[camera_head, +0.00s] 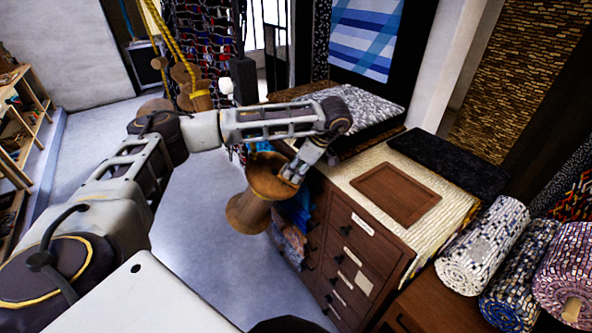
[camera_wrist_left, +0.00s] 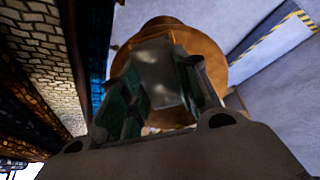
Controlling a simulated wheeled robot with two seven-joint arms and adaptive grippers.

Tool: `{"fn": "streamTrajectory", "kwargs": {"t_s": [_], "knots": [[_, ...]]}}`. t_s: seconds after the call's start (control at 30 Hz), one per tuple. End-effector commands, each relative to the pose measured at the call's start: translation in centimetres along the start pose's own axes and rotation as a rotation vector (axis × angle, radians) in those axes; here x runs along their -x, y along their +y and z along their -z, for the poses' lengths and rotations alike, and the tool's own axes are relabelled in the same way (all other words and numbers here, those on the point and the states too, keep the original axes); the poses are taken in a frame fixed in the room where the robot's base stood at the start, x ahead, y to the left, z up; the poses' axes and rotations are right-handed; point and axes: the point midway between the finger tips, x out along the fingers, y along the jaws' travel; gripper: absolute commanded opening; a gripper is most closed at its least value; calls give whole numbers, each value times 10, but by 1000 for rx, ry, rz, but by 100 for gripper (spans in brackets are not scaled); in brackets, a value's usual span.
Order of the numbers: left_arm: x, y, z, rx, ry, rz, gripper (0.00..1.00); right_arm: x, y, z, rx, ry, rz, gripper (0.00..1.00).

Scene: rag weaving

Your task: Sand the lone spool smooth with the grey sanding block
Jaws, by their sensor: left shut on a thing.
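The lone spool (camera_head: 250,212) is brown wood with a wide flared top, standing beside the drawer cabinet. My left gripper (camera_head: 291,175) is at the right side of the spool's top rim. In the left wrist view the left gripper (camera_wrist_left: 160,92) is shut on the grey sanding block (camera_wrist_left: 156,66), with a finger on each side of it. The spool (camera_wrist_left: 205,45) is right behind the block in that view. I cannot tell whether the block touches the wood. In the head view the block is not clearly visible. My right gripper is not in view.
A drawer cabinet (camera_head: 350,250) stands close on the right, with a cream woven cover and a brown tray (camera_head: 396,193) on top. Rolled rag rugs (camera_head: 483,246) lie at the lower right. Yellow ropes and wooden spools hang behind my arm. Floor (camera_head: 190,235) is clear at left.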

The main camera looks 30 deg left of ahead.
Motion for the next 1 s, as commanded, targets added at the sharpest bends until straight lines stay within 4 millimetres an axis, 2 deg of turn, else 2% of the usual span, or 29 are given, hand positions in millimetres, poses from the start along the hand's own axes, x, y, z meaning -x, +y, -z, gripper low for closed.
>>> {"fn": "streamTrajectory", "kwargs": {"t_s": [1.0], "knots": [[-6,0,0,0,0,0,5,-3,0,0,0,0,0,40]]}}
